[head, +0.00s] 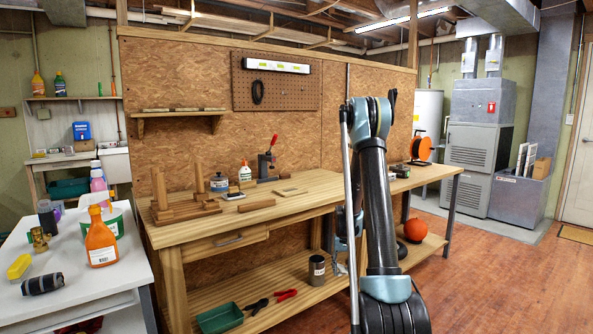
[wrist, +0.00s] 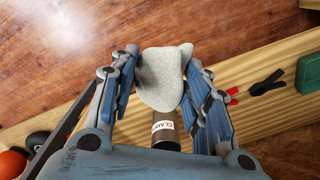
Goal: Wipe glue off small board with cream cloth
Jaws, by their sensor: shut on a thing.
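My gripper (wrist: 160,62) is shut on the cream cloth (wrist: 163,86), a pale bunched piece between its fingers in the wrist view. In the head view my arm hides most of the gripper, and I cannot make out the cloth there. A small flat light-wood board (head: 290,191) lies on the workbench top (head: 228,219), left of my arm. Any glue on it is too small to tell. The gripper is apart from the board, below bench-top height over the lower shelf.
The lower shelf (head: 291,300) holds a dark can (head: 317,270), a green tray (head: 220,318) and an orange pumpkin-like object (head: 415,230).

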